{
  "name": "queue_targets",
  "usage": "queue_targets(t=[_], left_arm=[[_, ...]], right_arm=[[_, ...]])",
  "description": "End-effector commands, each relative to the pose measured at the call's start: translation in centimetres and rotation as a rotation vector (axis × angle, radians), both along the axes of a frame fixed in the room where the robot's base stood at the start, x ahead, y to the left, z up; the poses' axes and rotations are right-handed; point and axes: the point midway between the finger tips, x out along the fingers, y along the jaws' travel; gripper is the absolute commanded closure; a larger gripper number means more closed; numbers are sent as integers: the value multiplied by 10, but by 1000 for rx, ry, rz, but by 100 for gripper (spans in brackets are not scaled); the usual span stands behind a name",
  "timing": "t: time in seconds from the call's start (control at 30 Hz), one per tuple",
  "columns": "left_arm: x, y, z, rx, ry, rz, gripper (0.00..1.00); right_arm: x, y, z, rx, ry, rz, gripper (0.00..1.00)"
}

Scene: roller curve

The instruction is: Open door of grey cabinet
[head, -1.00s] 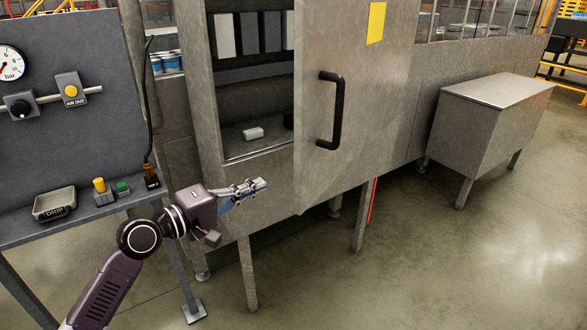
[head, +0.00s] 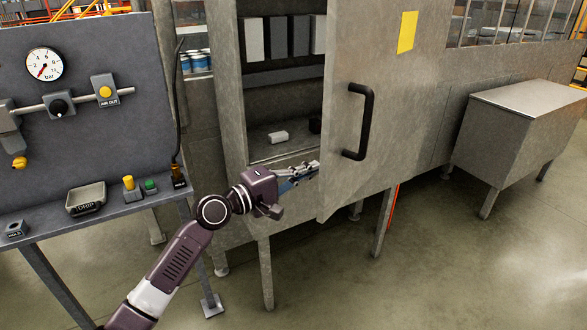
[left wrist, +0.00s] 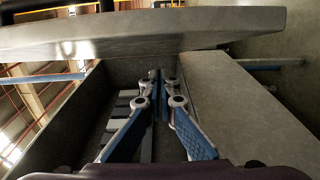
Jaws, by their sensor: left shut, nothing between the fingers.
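The grey cabinet (head: 228,100) stands in the middle of the head view with its door (head: 390,90) partly open, the opening on the door's left side. The door has a black handle (head: 366,122) and a yellow label. My left gripper (head: 316,168) is shut and empty, at the lower part of the opening close to the door's left edge. In the left wrist view the shut fingers (left wrist: 160,78) point into the gap between the door (left wrist: 150,35) and the cabinet body. I cannot tell whether they touch the door. My right gripper is not in view.
Inside the cabinet are a small white block (head: 278,137) and several upright modules. A panel with a pressure gauge (head: 44,65) and a shelf with a drip tray (head: 86,198) stands at the left. A low metal box (head: 515,125) stands at the right. The floor in front is clear.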

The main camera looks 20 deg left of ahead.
Motion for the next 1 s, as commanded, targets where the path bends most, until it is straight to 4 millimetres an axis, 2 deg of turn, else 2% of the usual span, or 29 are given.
queue_targets(t=[0.03,0.2,0.77,0.87,1.0], left_arm=[[-4,-9,3,-3,3,-3,100],[-8,-24,1,-2,3,-2,100],[-10,-31,0,-1,3,-1,100],[-13,-38,2,-2,3,-2,100],[-20,-57,5,-3,4,-4,100]], right_arm=[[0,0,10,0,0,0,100],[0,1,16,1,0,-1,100],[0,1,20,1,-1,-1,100],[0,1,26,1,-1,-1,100],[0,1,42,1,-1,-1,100]])
